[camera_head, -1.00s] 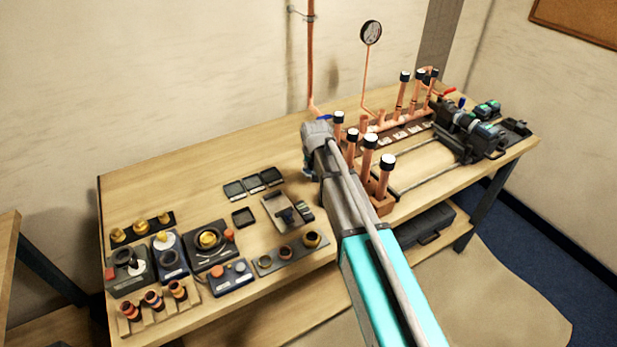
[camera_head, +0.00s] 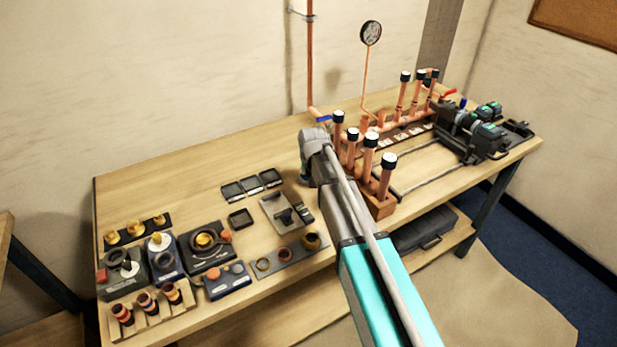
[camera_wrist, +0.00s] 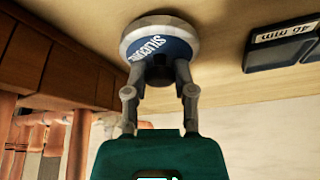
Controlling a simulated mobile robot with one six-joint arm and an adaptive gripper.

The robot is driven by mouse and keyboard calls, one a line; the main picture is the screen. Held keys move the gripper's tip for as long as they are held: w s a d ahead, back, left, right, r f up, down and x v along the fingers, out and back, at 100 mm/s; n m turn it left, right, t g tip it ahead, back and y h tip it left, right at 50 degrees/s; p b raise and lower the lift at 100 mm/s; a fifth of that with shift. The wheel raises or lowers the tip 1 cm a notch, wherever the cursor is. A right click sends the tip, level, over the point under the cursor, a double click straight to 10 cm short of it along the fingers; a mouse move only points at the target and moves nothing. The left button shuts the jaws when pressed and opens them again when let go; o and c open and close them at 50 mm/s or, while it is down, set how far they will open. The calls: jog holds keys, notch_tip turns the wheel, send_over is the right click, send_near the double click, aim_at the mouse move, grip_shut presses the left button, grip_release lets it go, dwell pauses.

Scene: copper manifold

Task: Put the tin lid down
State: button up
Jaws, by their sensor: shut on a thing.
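The tin lid (camera_wrist: 146,33) shows in the wrist view as a round piece with a pale rim and a blue face with white lettering, partly readable as "SILICONE". My gripper (camera_wrist: 160,72) is shut on it, one finger at each side of its near part. The lid is close to the wooden bench top; I cannot tell whether it touches. In the head view my arm end is over the middle of the bench (camera_head: 150,190), and the lid and fingertips are hidden behind my arm.
A wooden block (camera_head: 380,207) with capped copper pipes stands right of my arm. Small trays (camera_head: 233,190) and fittings lie to the left. The bench's back left is bare.

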jog(key=shift+f+b, duration=0.3)
jog(key=shift+f, duration=0.3)
jog(key=shift+f, duration=0.1)
jog(key=o, duration=0.9)
jog(key=shift+o, duration=0.2)
jog(key=a+p+v, duration=0.1)
jog(key=p+v, duration=1)
jog(key=v, duration=0.1)
jog(key=shift+d, duration=0.4)
jog(key=shift+d, duration=0.1)
dwell(0.4)
jog(key=s+d+f+m+g+h, duration=0.1)
jog(key=s+d+g, duration=0.3)
jog(key=s+d, duration=1.7)
jog(key=shift+s+d+m, duration=0.25)
jog(key=shift+d+m, duration=0.1)
jog(key=shift+m, duration=0.25)
jog(key=shift+f, duration=0.1)
